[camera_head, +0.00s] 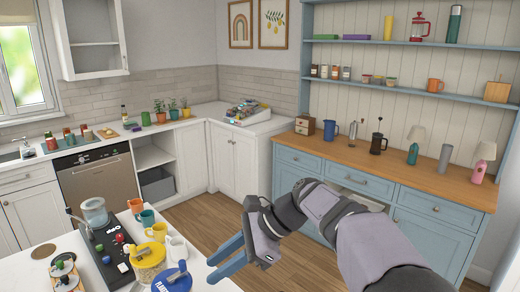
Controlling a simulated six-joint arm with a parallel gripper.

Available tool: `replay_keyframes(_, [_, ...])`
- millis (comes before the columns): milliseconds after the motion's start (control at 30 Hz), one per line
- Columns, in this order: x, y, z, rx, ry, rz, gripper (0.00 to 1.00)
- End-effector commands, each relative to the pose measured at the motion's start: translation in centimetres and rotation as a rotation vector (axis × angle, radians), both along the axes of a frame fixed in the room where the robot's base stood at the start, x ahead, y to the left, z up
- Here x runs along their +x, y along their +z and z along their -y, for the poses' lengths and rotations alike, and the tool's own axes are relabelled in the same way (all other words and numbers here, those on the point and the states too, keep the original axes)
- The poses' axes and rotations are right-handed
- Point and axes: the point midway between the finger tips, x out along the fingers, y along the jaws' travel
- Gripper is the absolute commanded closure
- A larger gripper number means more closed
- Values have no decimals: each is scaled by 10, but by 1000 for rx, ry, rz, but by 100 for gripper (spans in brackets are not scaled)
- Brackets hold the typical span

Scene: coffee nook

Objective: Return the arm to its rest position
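My arm reaches in from the bottom right of the head view. My gripper (208,272) is at lower centre, pointing left and down over the right edge of the white island counter (205,287). Its two blue fingers are apart, with a gap between them and nothing seen held. A blue-lidded jar (172,280) and a white mug (178,248) are close to the left of the fingertips. I cannot tell how high the fingers are above the counter.
A yellow mug (157,232), a yellow-lidded jar (147,257) and a black tray (108,258) with small items crowd the island. A blue sideboard (425,238) with a wooden top stands behind my arm. Wooden floor (205,212) lies open between.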

Motion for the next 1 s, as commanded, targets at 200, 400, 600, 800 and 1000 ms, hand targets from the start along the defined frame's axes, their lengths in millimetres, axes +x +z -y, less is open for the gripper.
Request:
replay_keyframes(200, [20, -23, 111, -110, -116, 75, 73])
replay_keyframes(400, [5, -54, 179, -246, -113, 128, 73])
replay_keyframes(600, [-36, -112, 208, -434, 101, 203, 73])
replay_keyframes(800, [-96, -176, 237, -620, 485, 298, 73])
replay_keyframes(1000, [-155, -225, 263, -721, 963, 405, 73])
